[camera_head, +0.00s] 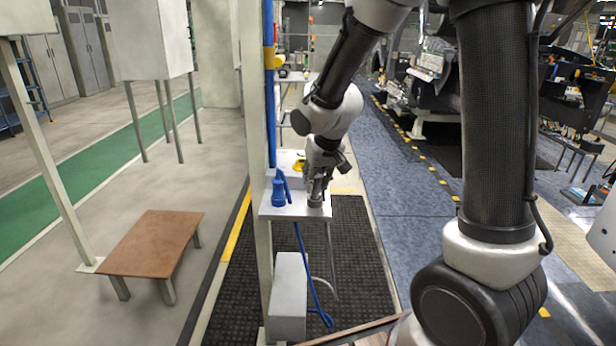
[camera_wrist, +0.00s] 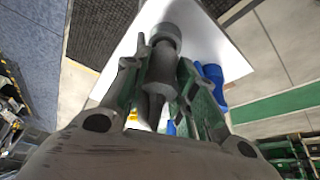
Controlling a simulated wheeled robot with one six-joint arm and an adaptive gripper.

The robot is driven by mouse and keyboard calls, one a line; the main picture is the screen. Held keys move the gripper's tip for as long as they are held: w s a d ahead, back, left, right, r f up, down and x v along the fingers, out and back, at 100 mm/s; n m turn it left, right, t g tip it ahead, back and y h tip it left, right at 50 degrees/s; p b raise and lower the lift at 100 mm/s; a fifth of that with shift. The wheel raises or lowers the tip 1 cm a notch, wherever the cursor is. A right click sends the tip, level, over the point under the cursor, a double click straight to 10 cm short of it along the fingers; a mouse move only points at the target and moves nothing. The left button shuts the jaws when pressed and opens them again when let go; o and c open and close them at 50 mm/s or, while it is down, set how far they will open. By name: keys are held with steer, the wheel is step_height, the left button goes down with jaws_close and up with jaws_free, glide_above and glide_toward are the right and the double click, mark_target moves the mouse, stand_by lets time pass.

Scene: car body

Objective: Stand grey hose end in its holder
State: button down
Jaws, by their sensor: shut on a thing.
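My gripper (camera_head: 317,184) points down over the small white table and is shut on the grey hose end (camera_head: 315,201). In the wrist view the grey hose end (camera_wrist: 164,40) sits between the fingers of my gripper (camera_wrist: 162,75), with its round wide end beyond the fingertips and over the white surface. The hose end appears upright at the table's front right; I cannot tell whether it touches the surface. No holder for it can be made out; the hose end and gripper may hide it.
A blue hose end (camera_head: 279,191) stands on the white table (camera_head: 296,211), left of my gripper; it also shows in the wrist view (camera_wrist: 212,82). Its blue hose (camera_head: 308,265) hangs in front. A yellow object (camera_head: 299,166) lies behind. A post (camera_head: 259,150) rises at the table's left.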

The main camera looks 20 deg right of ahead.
steer(key=shift+f, duration=0.9)
steer(key=c, duration=1.1)
jaws_free()
steer(key=shift+o, duration=0.2)
steer(key=v, duration=1.2)
steer(key=shift+s+a+r, duration=0.1)
